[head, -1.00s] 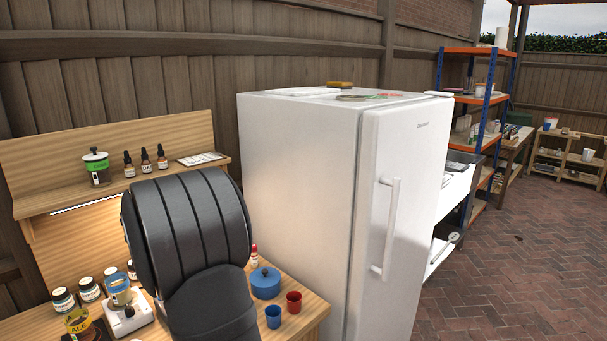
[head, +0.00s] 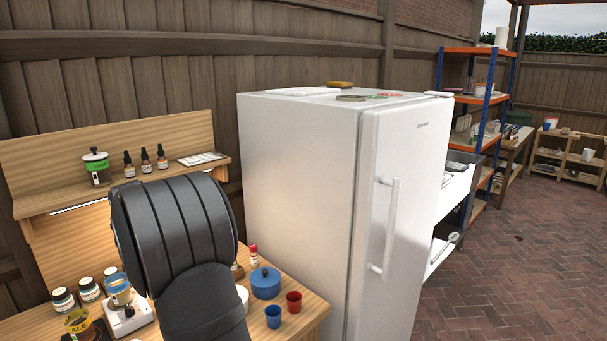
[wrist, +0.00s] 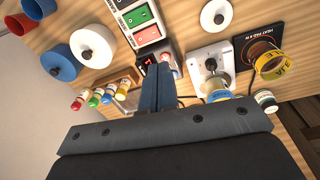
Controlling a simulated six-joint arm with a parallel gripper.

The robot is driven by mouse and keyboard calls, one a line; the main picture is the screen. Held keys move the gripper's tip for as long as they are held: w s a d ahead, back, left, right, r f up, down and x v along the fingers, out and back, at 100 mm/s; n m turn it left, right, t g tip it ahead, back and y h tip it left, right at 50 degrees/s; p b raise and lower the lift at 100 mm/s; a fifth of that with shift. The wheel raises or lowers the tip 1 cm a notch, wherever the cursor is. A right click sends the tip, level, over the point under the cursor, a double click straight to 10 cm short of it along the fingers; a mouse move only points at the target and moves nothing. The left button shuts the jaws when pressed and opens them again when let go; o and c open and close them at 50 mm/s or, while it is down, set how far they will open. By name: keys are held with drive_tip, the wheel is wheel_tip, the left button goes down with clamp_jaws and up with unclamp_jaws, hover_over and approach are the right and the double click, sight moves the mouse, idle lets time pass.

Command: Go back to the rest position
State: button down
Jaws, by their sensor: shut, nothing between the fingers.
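My gripper (wrist: 160,88) shows in the wrist view with its two dark fingers together and nothing between them. It hangs over the wooden bench, its fingertips close in the picture to a small dark box below a panel of green and red switches (wrist: 140,18); I cannot tell whether they touch. In the head view, only my dark rounded arm links show in front of the bench (head: 308,318), and the gripper is hidden behind them.
A blue cup (head: 273,316), a red cup (head: 293,302) and a blue pot (head: 265,283) stand right of my arm. A white fridge (head: 295,170) stands close right. A shelf (head: 115,187) holds bottles behind.

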drive_tip(key=shift+w+a+f, duration=0.1)
drive_tip(key=shift+a+f, duration=0.15)
drive_tip(key=shift+a, duration=0.05)
drive_tip(key=c, duration=2.2)
unclamp_jaws()
drive_tip(key=c, duration=1.8)
unclamp_jaws()
drive_tip(key=shift+d+r, duration=0.15)
drive_tip(key=shift+r, duration=0.15)
drive_tip(key=o, duration=0.7)
drive_tip(key=r, duration=0.1)
drive_tip(key=d+n, duration=0.1)
drive_tip(key=r, duration=0.1)
drive_tip(key=shift+w+d+r, duration=0.15)
drive_tip(key=shift+w+r, duration=0.2)
drive_tip(key=o, duration=0.4)
drive_tip(key=shift+d+r+n, duration=0.2)
drive_tip(key=shift+n, duration=0.2)
drive_tip(key=o, duration=0.3)
drive_tip(key=shift+w+f, duration=0.1)
drive_tip(key=shift+f, duration=0.25)
drive_tip(key=o, duration=0.4)
wheel_tip(320, 180, down, 9)
drive_tip(key=shift+w+d, duration=0.35)
drive_tip(key=shift+d, duration=0.05)
